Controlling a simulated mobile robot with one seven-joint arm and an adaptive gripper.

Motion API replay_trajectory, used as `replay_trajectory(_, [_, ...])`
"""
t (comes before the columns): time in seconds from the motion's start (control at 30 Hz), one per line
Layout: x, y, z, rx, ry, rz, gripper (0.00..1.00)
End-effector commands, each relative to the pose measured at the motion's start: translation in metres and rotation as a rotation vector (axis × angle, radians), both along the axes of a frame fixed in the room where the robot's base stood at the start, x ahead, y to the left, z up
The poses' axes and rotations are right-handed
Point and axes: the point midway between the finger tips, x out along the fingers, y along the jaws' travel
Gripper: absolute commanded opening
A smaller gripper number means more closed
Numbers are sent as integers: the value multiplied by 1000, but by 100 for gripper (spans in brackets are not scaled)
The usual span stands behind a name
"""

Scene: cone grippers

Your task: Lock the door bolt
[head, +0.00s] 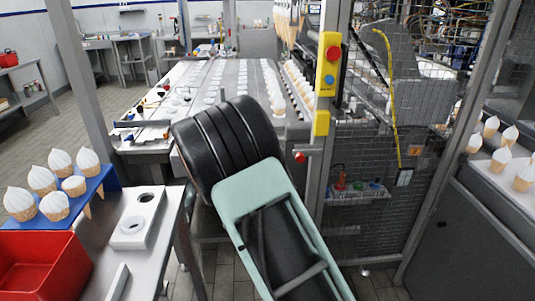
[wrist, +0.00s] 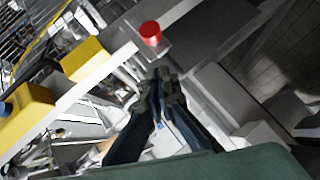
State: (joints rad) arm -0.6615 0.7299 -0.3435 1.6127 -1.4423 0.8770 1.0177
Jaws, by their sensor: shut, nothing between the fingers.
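The door bolt (head: 300,157) shows as a small red knob on the grey frame post by the mesh door, in the middle of the head view. In the wrist view, the red knob of the bolt (wrist: 151,32) is at the top centre, just beyond my fingertips. My gripper (wrist: 164,74) points toward it with the fingers together and empty. A gap seems to separate the fingertips from the knob. In the head view my arm hides the gripper. How far the bolt is slid cannot be told.
A yellow box with red and blue buttons (head: 328,62) and a smaller yellow box (head: 321,123) are on the post above the bolt. The mesh door (head: 365,180) is to the right. A steel table with a blue cone rack (head: 88,192) and red bin (head: 40,265) stands left.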

Motion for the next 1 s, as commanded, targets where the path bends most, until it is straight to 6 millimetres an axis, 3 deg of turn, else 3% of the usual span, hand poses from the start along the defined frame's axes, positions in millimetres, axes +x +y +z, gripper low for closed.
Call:
replay_trajectory(0.03, [7,-8,-3,-1,0,-2,0])
replay_trajectory(0.3, [6,-37,-19,1,1,-1,0])
replay_trajectory(0.77, [6,-41,-21,1,0,1,0])
replay_trajectory(1.0, [6,-64,-26,3,-3,-4,0])
